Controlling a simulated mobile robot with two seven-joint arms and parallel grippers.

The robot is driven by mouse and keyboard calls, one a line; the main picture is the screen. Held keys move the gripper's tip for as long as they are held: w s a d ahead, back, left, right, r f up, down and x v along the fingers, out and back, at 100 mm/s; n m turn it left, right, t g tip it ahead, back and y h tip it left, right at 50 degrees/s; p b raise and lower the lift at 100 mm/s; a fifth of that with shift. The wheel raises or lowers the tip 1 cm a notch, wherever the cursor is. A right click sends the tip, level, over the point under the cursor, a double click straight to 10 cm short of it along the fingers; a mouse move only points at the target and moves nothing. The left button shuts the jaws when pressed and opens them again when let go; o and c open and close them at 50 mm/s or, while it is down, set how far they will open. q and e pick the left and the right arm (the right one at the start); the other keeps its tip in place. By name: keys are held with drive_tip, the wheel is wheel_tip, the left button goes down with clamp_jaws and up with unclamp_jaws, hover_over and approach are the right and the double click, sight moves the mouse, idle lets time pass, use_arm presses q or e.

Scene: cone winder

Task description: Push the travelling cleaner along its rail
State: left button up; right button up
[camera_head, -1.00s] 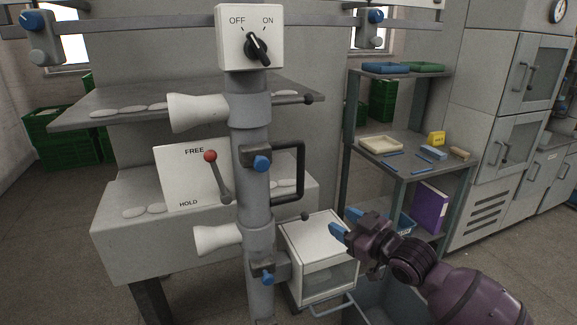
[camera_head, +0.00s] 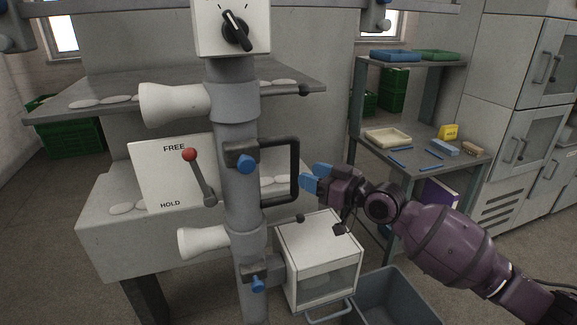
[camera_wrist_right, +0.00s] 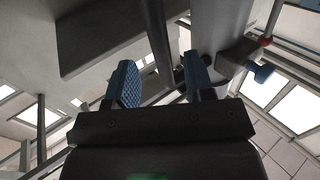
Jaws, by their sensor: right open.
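The travelling cleaner is a grey vertical duct (camera_head: 238,175) with white nozzles pointing left and a black D-shaped handle (camera_head: 295,170) on its right side. A horizontal rail (camera_head: 320,12) runs behind its top. My right gripper (camera_head: 312,181), with blue fingertips, is open just right of the handle's upright bar. In the right wrist view, the dark handle bar (camera_wrist_right: 157,35) shows between the two open fingers (camera_wrist_right: 162,82), seemingly not gripped; contact cannot be told. My left gripper is not in view.
A switch box (camera_head: 231,25) tops the duct. A FREE/HOLD plate (camera_head: 160,180) has its red-knobbed lever (camera_head: 190,155) near FREE. A white box (camera_head: 318,262) and grey bin (camera_head: 395,298) stand below my right arm. A shelf rack (camera_head: 400,172) stands behind it.

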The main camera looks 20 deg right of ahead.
drive_tip(key=x, duration=0.7)
drive_tip(key=shift+w+a, duration=0.1)
clamp_jaws()
